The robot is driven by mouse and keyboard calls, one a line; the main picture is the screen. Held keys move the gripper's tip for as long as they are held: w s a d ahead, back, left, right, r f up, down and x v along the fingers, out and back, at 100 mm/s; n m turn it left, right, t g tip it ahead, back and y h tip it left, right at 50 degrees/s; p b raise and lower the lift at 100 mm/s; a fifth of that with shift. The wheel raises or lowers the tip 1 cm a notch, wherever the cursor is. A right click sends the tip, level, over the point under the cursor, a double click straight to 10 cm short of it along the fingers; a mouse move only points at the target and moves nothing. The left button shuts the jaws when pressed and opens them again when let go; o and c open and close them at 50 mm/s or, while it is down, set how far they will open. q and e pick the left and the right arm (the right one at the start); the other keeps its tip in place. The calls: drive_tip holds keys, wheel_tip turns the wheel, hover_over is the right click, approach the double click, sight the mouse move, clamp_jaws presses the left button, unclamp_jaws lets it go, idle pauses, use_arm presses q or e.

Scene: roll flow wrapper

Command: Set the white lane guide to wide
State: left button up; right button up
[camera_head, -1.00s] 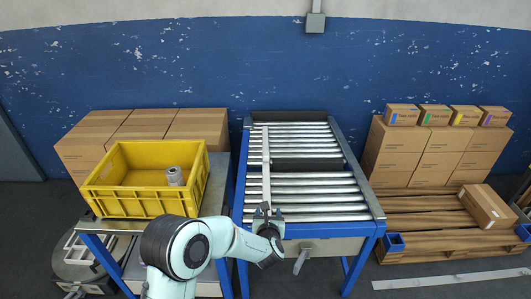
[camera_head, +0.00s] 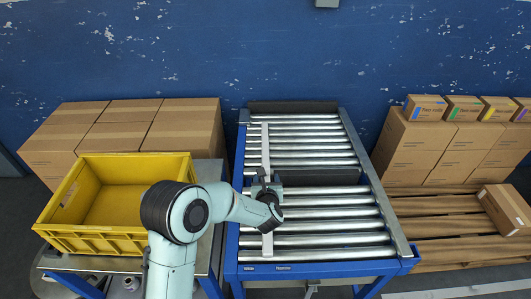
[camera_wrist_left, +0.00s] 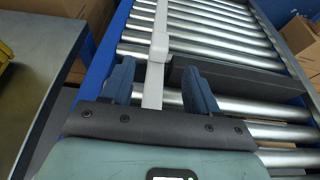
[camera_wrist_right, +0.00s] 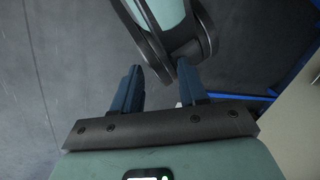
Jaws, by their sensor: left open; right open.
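The white lane guide (camera_head: 266,242) is a long pale bar lying lengthwise over the rollers, near the left rail of the conveyor. My left gripper (camera_head: 265,183) is over the guide's middle part. In the left wrist view the guide (camera_wrist_left: 157,57) runs between the two open blue fingers (camera_wrist_left: 160,85), with a gap visible on the right; a wider block sits on the bar just beyond the fingertips. My right gripper (camera_wrist_right: 161,78) is open and empty in its wrist view, over grey floor, with one of my arm links beyond it. It is outside the head view.
The roller conveyor (camera_head: 240,240) has a blue frame and a dark crosswise plate (camera_head: 320,177) right of the left gripper. A yellow crate (camera_head: 60,240) stands on a side table to the left. Cartons (camera_head: 415,150) and a pallet (camera_head: 440,225) stand to the right.

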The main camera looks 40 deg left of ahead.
sight(266, 165)
use_arm(q)
drive_tip(key=shift+w+a, duration=0.35)
drive_tip(key=shift+w, duration=0.05)
drive_tip(key=b+x, duration=0.1)
drive_tip(key=x, duration=1.1)
drive_tip(key=shift+w+a+f, duration=0.1)
drive_tip(key=shift+w+a, duration=0.1)
drive_tip(key=shift+w, duration=0.1)
use_arm(e)
drive_tip(key=shift+w+d+f+t, duration=0.15)
drive_tip(key=shift+w+f, duration=0.2)
drive_tip(key=shift+w, duration=0.15)
drive_tip(key=shift+w+d+f+t, duration=0.15)
drive_tip(key=shift+w+f, duration=0.15)
drive_tip(key=shift+w, duration=0.2)
